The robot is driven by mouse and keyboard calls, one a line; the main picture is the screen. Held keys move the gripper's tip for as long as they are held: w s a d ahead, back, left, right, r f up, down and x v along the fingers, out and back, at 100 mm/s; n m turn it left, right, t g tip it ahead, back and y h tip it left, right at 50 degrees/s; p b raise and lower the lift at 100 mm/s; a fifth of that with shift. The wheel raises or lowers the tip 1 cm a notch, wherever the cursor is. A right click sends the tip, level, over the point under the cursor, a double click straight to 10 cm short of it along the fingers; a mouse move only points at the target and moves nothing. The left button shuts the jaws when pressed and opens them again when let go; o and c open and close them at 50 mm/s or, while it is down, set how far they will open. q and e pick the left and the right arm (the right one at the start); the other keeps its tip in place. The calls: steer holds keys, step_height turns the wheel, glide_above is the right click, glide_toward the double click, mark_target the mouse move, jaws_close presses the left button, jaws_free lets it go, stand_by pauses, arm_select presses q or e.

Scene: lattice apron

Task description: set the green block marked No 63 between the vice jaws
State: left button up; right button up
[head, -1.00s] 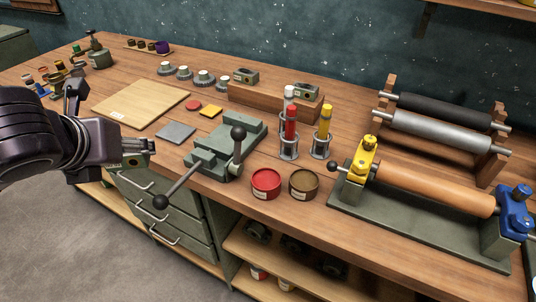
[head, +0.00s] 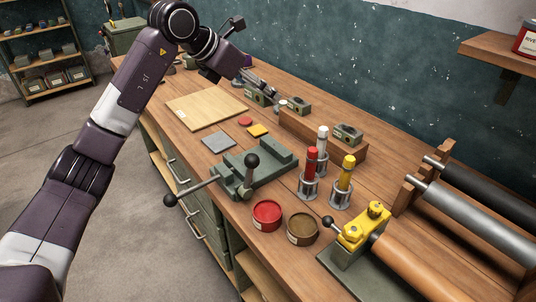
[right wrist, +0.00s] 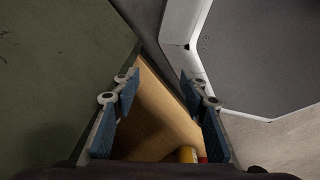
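The green vice (head: 268,168) sits at the bench's front edge in the head view, with black-knobbed handles. I see no block between its jaws. My right gripper (right wrist: 160,88) is open and empty in the right wrist view.
A pale board (head: 207,108), a grey plate (head: 218,141) and red and yellow pieces lie left of the vice. Red (head: 267,215) and brown (head: 302,228) tins and upright tubes in holders (head: 310,180) stand to its right. A roller press (head: 400,255) fills the right.

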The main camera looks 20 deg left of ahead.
arm_select(q)
steer(key=shift+w+d+r, duration=0.1)
steer(key=shift+w+r, duration=0.2)
step_height(320, 180, down, 3)
steer(key=shift+r, duration=0.15)
steer(key=p, duration=0.3)
glide_above(271, 155)
steer(key=s+a, duration=0.2)
step_height(271, 155, down, 12)
steer(key=shift+s+f, duration=0.1)
steer(key=shift+f, duration=2.55)
arm_select(e)
steer(key=r, duration=0.1)
steer(key=s+r, duration=0.1)
steer(key=d+r, duration=0.1)
steer(key=shift+s+r, duration=0.25)
steer(key=shift+s, duration=0.05)
steer(key=shift+f, duration=0.1)
arm_select(q)
steer(key=o, duration=1.6)
steer(key=shift+f, duration=0.3)
steer(key=o, duration=0.5)
steer(key=shift+s, duration=0.1)
steer(key=shift+c, duration=0.2)
arm_select(e)
steer(key=shift+s+a, duration=0.1)
